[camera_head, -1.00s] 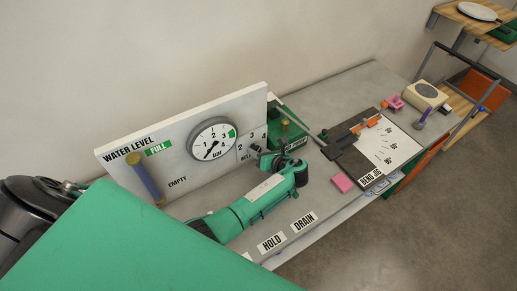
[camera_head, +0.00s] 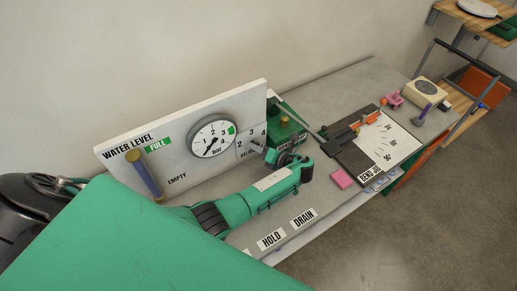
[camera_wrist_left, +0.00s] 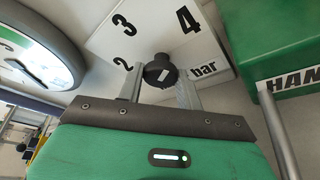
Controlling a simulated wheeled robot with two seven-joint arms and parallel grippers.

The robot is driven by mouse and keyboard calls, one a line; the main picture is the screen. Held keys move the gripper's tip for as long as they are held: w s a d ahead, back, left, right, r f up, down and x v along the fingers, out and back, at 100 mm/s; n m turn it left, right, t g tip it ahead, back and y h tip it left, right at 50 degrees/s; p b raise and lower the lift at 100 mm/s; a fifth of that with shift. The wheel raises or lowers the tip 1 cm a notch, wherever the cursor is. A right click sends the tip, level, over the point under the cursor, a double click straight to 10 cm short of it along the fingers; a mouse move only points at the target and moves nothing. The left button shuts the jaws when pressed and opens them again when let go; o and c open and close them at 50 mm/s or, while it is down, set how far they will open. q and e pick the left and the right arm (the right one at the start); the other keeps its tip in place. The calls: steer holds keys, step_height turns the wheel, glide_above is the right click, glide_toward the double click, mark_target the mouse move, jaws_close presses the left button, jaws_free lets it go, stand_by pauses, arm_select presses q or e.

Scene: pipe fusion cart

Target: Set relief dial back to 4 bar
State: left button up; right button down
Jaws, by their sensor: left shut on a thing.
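The relief dial is a small black round knob (camera_wrist_left: 160,71) with a pale mark on its face, set on a white plate with the numbers 2, 3, 4 and "bar". Which number its mark points to is unclear. My left gripper (camera_wrist_left: 160,82) has one finger on each side of the knob and is shut on it. In the head view my left gripper (camera_head: 262,148) reaches the relief plate (camera_head: 246,146), hiding most of the dial and part of the label. My right gripper is not in view.
A round bar gauge (camera_head: 213,136) sits left of the dial, its needle pointing lower left. A water level tube (camera_head: 146,175) stands further left. A green hand pump (camera_head: 287,127) is close on the right. HOLD (camera_head: 271,240) and DRAIN labels lie on the bench front.

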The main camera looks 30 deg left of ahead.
arm_select(q)
steer(key=o, duration=1)
step_height(320, 180, up, 20)
steer(key=b, duration=0.4)
